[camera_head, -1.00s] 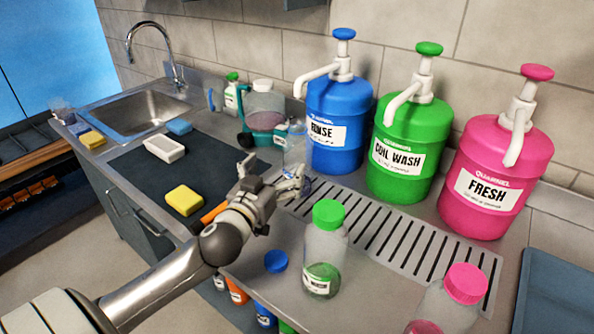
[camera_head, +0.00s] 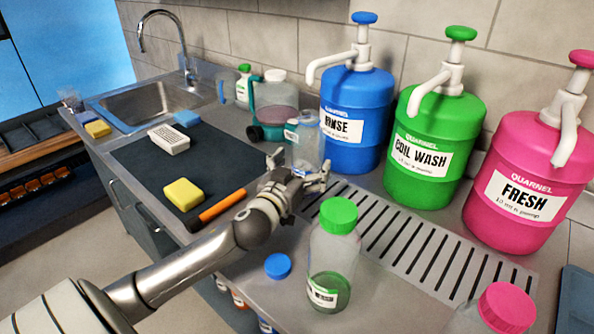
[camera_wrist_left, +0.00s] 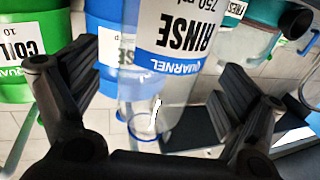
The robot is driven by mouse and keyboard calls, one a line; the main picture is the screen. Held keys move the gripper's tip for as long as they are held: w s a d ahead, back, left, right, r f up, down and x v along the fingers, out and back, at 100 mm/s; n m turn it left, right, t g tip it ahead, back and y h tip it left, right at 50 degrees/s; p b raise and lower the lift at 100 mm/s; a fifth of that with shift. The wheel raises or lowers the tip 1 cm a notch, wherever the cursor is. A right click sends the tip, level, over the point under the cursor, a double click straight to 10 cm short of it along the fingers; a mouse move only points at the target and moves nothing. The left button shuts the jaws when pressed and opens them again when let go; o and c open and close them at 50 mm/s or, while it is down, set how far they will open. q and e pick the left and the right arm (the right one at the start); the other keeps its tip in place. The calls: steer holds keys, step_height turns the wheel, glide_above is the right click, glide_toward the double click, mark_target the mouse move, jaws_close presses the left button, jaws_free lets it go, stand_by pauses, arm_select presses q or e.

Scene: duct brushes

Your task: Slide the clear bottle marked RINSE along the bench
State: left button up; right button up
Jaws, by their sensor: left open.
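The clear bottle marked RINSE (camera_head: 307,145) stands on the bench in front of the blue pump container, beyond my left gripper (camera_head: 303,179). In the left wrist view the bottle (camera_wrist_left: 172,95) appears between the spread fingers of my left gripper (camera_wrist_left: 160,98), its white and blue RINSE label turned in the picture. The fingers are open, with visible gaps to the bottle on both sides. In the head view the gripper hides the bottle's lower part. My right gripper is not in view.
Blue (camera_head: 356,110), green (camera_head: 432,145) and pink (camera_head: 527,180) pump containers stand along the wall behind a slotted drain (camera_head: 420,240). A green-capped bottle (camera_head: 333,250) and a loose blue cap (camera_head: 277,266) are nearer. A yellow sponge (camera_head: 183,194) and orange handle (camera_head: 221,205) lie left.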

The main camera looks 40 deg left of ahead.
arm_select(q)
steer(key=shift+w+a, duration=0.2)
steer(key=shift+w, duration=0.6)
steer(key=shift+w+a, duration=0.15)
steer(key=shift+w, duration=0.6)
steer(key=shift+c, duration=0.3)
steer(key=c, duration=1.2)
steer(key=shift+o, duration=0.2)
steer(key=shift+s+a, duration=0.15)
steer(key=shift+s, duration=2.65)
steer(key=shift+s, duration=0.1)
steer(key=shift+s+a, duration=0.15)
steer(key=shift+s, duration=1.2)
steer(key=shift+s+a, duration=0.1)
steer(key=shift+s, duration=1.2)
steer(key=shift+s, duration=0.1)
steer(key=shift+s+a+p, duration=0.2)
steer(key=shift+s+p, duration=0.1)
steer(key=shift+s, duration=2.35)
steer(key=shift+s, duration=0.1)
